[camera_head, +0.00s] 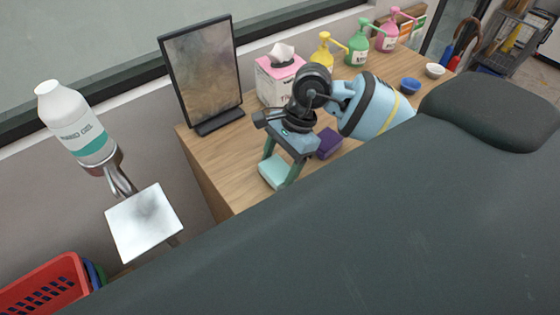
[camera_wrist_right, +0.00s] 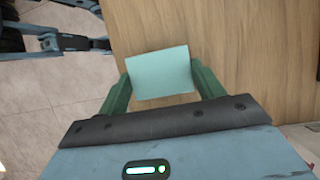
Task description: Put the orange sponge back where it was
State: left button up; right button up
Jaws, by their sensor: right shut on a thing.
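No orange sponge shows in either view. My right gripper (camera_head: 280,169) is over the near left part of the wooden counter (camera_head: 231,175), pointing down. Its green fingers are shut on a pale teal sponge (camera_head: 274,173). In the right wrist view the teal sponge (camera_wrist_right: 160,73) spans the gap between the fingertips, with the wood behind it. I cannot tell whether the sponge touches the counter. A purple sponge-like block (camera_head: 328,143) lies on the counter just right of the gripper. My left gripper is not seen.
Behind stand a framed picture (camera_head: 204,75), a pink-and-white tissue box (camera_head: 272,82) and yellow (camera_head: 325,52), green (camera_head: 357,48) and pink (camera_head: 387,36) pump bottles. Small blue (camera_head: 409,86) and white (camera_head: 435,71) bowls sit to the right. A hand-gel dispenser (camera_head: 75,122) stands left.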

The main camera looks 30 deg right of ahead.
jog(key=o, duration=0.9)
jog(key=shift+f, duration=0.1)
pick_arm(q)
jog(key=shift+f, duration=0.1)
pick_arm(e)
jog(key=shift+r, duration=0.25)
jog(key=shift+d+r, duration=0.2)
jog(key=shift+r, duration=0.05)
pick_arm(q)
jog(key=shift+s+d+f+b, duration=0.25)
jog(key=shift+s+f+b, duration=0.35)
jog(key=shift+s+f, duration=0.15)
pick_arm(e)
jog(key=shift+v, duration=5.65)
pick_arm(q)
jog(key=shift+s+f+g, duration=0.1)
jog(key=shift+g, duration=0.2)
pick_arm(e)
jog(key=shift+a, duration=0.1)
